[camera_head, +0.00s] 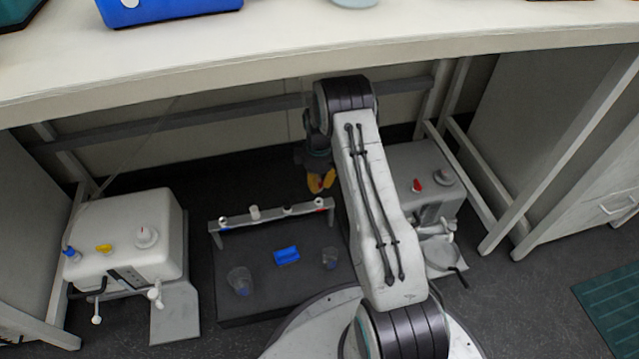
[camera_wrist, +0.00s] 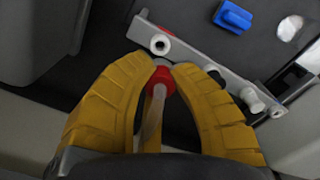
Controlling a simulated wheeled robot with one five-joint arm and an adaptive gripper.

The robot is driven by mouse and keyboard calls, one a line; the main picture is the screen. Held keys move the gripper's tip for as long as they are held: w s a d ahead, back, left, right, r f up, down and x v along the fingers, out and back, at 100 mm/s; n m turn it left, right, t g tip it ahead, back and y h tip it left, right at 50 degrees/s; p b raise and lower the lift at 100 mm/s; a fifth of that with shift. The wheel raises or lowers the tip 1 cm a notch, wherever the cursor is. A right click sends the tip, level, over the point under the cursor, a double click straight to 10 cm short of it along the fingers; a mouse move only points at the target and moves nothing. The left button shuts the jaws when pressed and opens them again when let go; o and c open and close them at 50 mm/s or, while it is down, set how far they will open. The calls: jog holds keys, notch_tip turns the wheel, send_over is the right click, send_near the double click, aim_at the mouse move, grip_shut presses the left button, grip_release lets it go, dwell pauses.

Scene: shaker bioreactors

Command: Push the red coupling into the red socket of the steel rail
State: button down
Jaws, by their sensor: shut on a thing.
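My gripper (camera_head: 321,182) has yellow fingers and hangs above the right end of the steel rail (camera_head: 270,213). In the wrist view, my gripper (camera_wrist: 162,66) is shut on the red coupling (camera_wrist: 160,79), with a pale tube running back from it between the fingers. The steel rail (camera_wrist: 205,66) lies just beyond the fingertips. Its socket with the red mark (camera_wrist: 159,44) is at the rail's end, slightly beyond the coupling and apart from it in the picture. The red mark also shows in the head view (camera_head: 319,201). The coupling's front end is partly hidden.
A dark platform (camera_head: 228,290) below the rail carries a blue block (camera_head: 286,255) and clear cups (camera_head: 240,281). White machines stand left (camera_head: 125,235) and right (camera_head: 395,165). The bench top (camera_head: 260,60) overhangs from above, with its legs at both sides.

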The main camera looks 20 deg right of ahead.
aim_at(319, 192)
jog(key=shift+f+b, duration=1.35)
jog(key=shift+f, duration=0.9)
jog(key=shift+r, duration=0.2)
jog(key=shift+f, duration=1.15)
dwell(0.9)
jog(key=c, duration=1.1)
grip_release()
jog(key=shift+r, duration=0.1)
notch_tip(319, 192, up, 12)
jog(key=shift+w+f, duration=0.1)
